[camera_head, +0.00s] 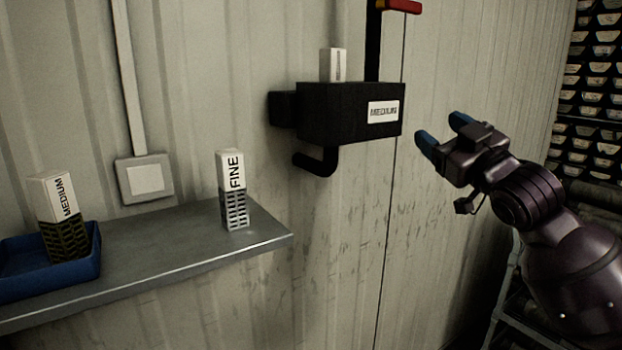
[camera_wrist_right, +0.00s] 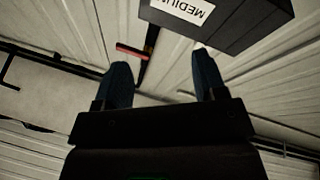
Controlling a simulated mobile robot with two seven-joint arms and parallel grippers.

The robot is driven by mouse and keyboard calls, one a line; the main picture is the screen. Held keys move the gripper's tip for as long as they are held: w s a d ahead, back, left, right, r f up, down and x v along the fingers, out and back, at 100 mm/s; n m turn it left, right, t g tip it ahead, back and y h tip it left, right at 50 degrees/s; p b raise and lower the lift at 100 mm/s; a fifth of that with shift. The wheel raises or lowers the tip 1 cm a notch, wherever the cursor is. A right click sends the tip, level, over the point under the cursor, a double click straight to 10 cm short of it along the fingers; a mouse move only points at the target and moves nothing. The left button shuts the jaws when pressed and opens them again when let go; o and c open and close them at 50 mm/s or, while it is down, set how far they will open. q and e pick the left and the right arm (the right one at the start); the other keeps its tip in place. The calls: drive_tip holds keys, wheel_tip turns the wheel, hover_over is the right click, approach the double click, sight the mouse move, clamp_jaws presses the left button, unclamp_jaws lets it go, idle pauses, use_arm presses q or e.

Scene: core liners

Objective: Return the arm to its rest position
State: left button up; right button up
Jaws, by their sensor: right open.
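My right gripper (camera_head: 440,133) is raised at the right of the head view, just right of and a little below the black holder (camera_head: 340,112) marked MEDIUM. Its blue fingers are apart with nothing between them. In the right wrist view the open fingers (camera_wrist_right: 160,85) show empty, with the black holder (camera_wrist_right: 225,22) beyond them at the top. My right arm (camera_head: 560,240) comes in from the lower right. My left gripper is not in view.
A white box (camera_head: 333,64) stands up out of the holder. A FINE box (camera_head: 233,190) stands on the grey shelf (camera_head: 180,240). A MEDIUM box (camera_head: 58,205) leans in a blue tray (camera_head: 85,275). Racks of trays (camera_head: 597,85) stand at the right.

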drive_tip(key=s+d+f+m+g+h, duration=0.1)
drive_tip(key=s+f+h, duration=0.1)
drive_tip(key=f, duration=0.9)
drive_tip(key=s+d+f+m+h, duration=0.1)
drive_tip(key=d+f+m+h, duration=0.1)
drive_tip(key=f, duration=0.9)
drive_tip(key=s+d+f+m+g+h, duration=0.1)
drive_tip(key=s+f+h, duration=0.1)
drive_tip(key=f, duration=0.9)
drive_tip(key=s+d+f+m+g+h, duration=0.2)
drive_tip(key=s+f+m+g, duration=0.3)
drive_tip(key=s+f, duration=2)
drive_tip(key=shift+f+g+h, duration=0.35)
drive_tip(key=shift+g+h, duration=0.25)
drive_tip(key=shift+g, duration=0.1)
drive_tip(key=shift+c, duration=0.2)
